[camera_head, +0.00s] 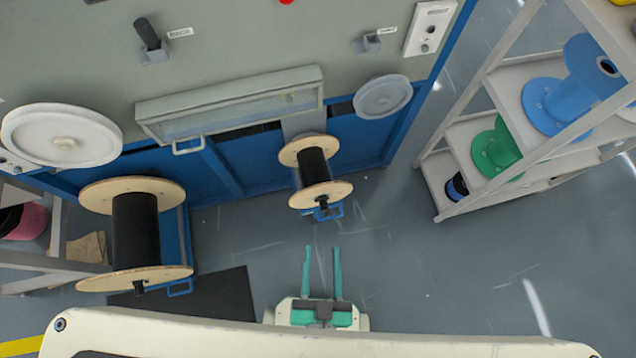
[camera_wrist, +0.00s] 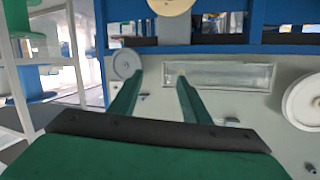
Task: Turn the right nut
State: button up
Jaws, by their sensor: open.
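The right spool (camera_head: 315,167) is a black cable reel with pale wooden flanges, mounted on the blue and grey machine. A small dark piece, which looks like the right nut (camera_head: 322,202), sticks out at its near flange; its details are too small to tell. My gripper (camera_head: 322,250) has two long green fingers. They are open, empty and apart from the spool, a little on the near side of the dark piece. In the wrist view my gripper (camera_wrist: 160,77) shows nothing between its fingers. Part of a round tan flange (camera_wrist: 170,5) shows at the top edge; the nut cannot be made out there.
The larger left spool (camera_head: 136,228) hangs on the machine above a black mat (camera_head: 215,305). A shelf (camera_head: 440,185) with blue and green reels stands at right. Floor around my gripper is clear.

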notch_tip(320, 180, down, 9)
jog(key=m+y, duration=0.1)
jog(key=m, duration=0.2)
jog(key=m+t+y, duration=0.2)
jog(key=m+y, duration=0.2)
jog(key=m, duration=1.4)
send_near(325, 210)
jog(key=x, duration=0.9)
jog(key=shift+w+a+f, duration=0.1)
jog(key=shift+w, duration=0.15)
jog(key=shift+c, duration=0.5)
jog(key=c, duration=0.9)
